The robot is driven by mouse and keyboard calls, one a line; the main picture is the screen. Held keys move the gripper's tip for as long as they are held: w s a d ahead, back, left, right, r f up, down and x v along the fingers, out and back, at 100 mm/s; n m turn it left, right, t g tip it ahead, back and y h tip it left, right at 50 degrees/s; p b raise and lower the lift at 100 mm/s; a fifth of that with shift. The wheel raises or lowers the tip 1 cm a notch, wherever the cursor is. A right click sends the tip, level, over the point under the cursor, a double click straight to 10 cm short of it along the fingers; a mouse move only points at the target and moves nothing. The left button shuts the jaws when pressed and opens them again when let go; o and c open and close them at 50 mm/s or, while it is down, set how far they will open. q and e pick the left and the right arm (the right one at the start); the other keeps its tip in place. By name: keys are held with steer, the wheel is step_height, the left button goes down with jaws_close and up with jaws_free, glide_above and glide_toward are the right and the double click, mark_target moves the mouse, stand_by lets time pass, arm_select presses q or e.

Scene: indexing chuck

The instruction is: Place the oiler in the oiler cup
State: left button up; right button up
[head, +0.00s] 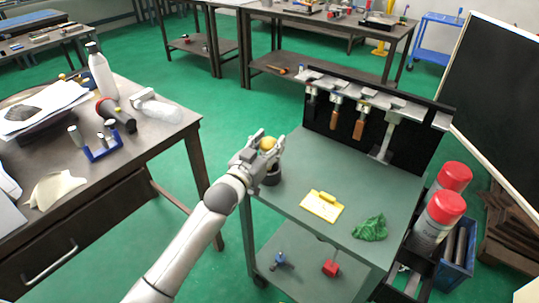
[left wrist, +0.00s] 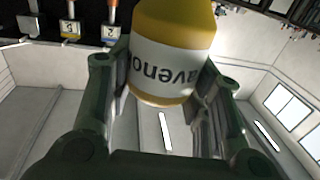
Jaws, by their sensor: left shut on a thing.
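My left gripper (head: 262,148) is shut on the oiler at the left edge of the green cart top. The oiler's yellow top (head: 268,144) shows between the fingers in the head view. In the left wrist view the oiler (left wrist: 170,50) is a yellow bottle with a white label reading "aveno", between both fingers. A dark round cup (head: 272,176), seemingly the oiler cup, stands on the cart's left edge just below the gripper. The gripper partly hides it, and I cannot tell whether the oiler's base is above or inside it. My right gripper is not in view.
The cart top (head: 345,180) also holds a yellow clipboard-like item (head: 322,206) and a crumpled green cloth (head: 370,228). Tools hang on the black rack (head: 335,115) behind. Red-capped cans (head: 440,215) stand at the right. A cluttered workbench (head: 150,145) stands at the left.

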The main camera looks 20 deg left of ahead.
arm_select(q)
steer(key=shift+w+a+f, duration=0.15)
steer(key=shift+w+f, duration=0.5)
steer(key=shift+f, duration=0.1)
steer(key=shift+w+a+f, duration=0.1)
steer(key=shift+w+f, duration=0.55)
steer(key=shift+f, duration=1.55)
steer(key=shift+f, duration=0.2)
steer(key=o, duration=1.2)
steer(key=shift+c, duration=0.2)
